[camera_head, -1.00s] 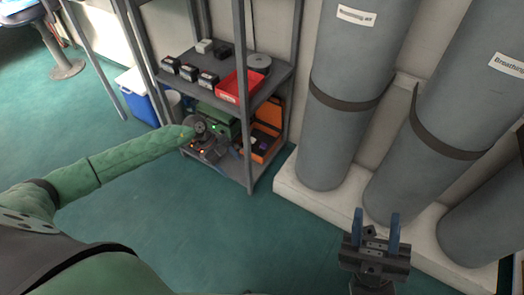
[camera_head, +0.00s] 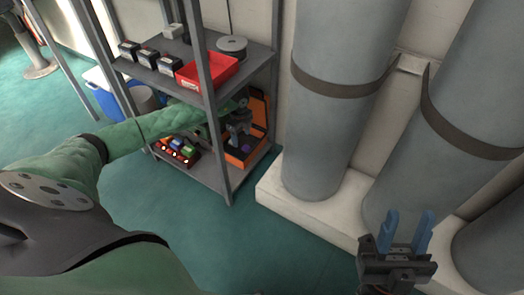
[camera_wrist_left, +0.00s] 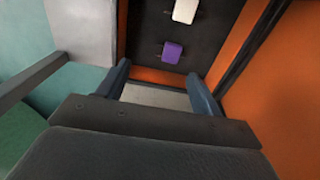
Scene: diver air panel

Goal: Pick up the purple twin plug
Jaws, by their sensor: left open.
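The purple twin plug (camera_wrist_left: 173,52) lies on the dark floor of an orange case (camera_wrist_left: 265,95), just beyond my left fingertips in the left wrist view. It shows as a small purple spot in the head view (camera_head: 246,148). A white plug (camera_wrist_left: 187,11) lies farther along the same dark floor. My left gripper (camera_wrist_left: 160,80) is open and empty, its two fingers apart at the near side of the case. In the head view, my left gripper (camera_head: 238,132) is above the orange case on the lower shelf. My right gripper (camera_head: 405,232) is open and empty, off to the right.
The case stands on the lower shelf of a grey metal rack (camera_head: 210,80), beside a tray of coloured items (camera_head: 178,150). A red bin (camera_head: 207,73) is on the shelf above. A rack post stands close to my left arm. Large grey cylinders (camera_head: 345,100) stand at right.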

